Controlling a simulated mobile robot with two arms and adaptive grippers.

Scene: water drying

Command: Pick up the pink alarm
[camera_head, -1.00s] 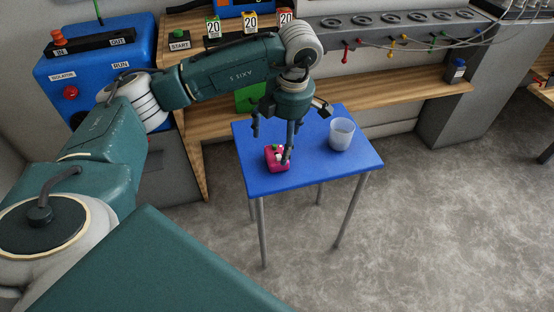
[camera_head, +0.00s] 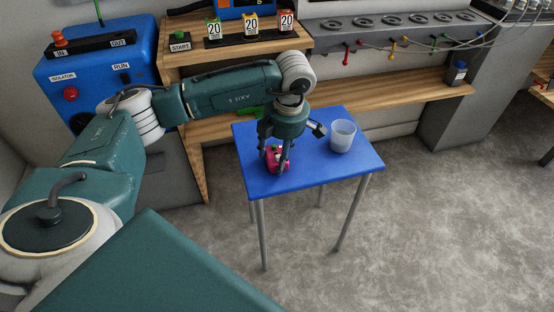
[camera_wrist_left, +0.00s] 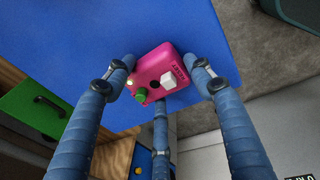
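The pink alarm (camera_head: 272,167) is a small box on the blue table (camera_head: 318,172), near its front left part. In the left wrist view the pink alarm (camera_wrist_left: 157,62) shows a green button, a white block and a dark round part. My left gripper (camera_head: 274,161) is lowered over it, pointing down, with its fingers spread. In the left wrist view the fingers of the gripper (camera_wrist_left: 160,68) stand on either side of the alarm, with another finger below it. Contact cannot be told. The fingers partly hide the alarm in the head view. My right gripper is not in view.
A translucent cup (camera_head: 342,136) stands on the table to the right of the gripper. Behind are a wooden workbench (camera_head: 400,96) and a blue control box (camera_head: 90,75). The table's right front is clear.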

